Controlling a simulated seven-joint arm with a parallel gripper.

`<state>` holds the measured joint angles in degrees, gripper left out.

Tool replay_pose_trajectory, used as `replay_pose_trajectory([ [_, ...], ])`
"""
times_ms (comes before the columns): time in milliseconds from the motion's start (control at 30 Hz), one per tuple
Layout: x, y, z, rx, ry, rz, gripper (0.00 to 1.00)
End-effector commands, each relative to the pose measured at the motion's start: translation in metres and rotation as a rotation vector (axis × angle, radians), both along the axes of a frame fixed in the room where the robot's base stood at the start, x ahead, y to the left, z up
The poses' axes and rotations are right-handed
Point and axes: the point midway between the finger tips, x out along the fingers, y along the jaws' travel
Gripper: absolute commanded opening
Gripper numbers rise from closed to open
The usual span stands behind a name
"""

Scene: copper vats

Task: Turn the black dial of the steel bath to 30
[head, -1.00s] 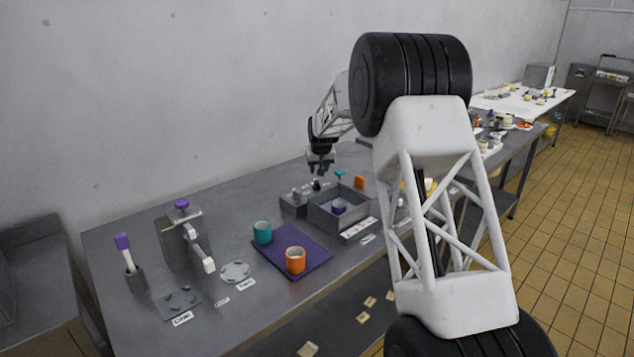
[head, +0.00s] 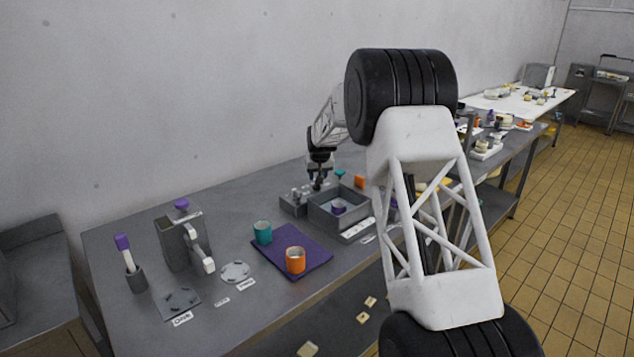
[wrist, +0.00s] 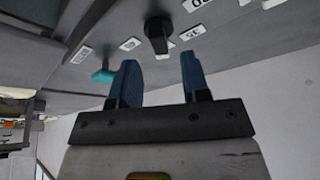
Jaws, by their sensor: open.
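The steel bath (head: 352,220) is a grey open box with a control block on its left, standing on the bench in the head view. Its black dial (wrist: 157,30) shows in the wrist view, with small white number labels around it. The labels are tilted and hard to read, and I cannot tell which one the dial points to. My gripper (head: 317,187) is over the control block and hides the dial in the head view. In the wrist view my gripper (wrist: 160,68) has its two blue fingers apart, either side of the dial in the picture, with nothing between them.
A purple and white cup (head: 338,207) is in the bath. A teal knob (head: 340,172) and an orange block (head: 360,182) stand behind it. A purple mat (head: 300,262) with a teal cup (head: 263,232) and an orange cup (head: 295,260) lies to the left.

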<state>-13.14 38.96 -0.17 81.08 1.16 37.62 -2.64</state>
Motion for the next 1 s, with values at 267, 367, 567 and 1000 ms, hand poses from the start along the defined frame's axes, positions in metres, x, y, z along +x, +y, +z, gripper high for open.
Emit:
replay_pose_trajectory([
  [267,0.01,0.003,-0.026,0.0,0.001,0.0,0.43],
  [367,0.013,0.003,-0.032,0.0,0.001,0.0,0.43],
  [567,0.015,0.004,-0.036,0.0,0.0,0.0,0.43],
  [1000,0.015,0.004,-0.037,0.0,0.0,0.0,0.17],
])
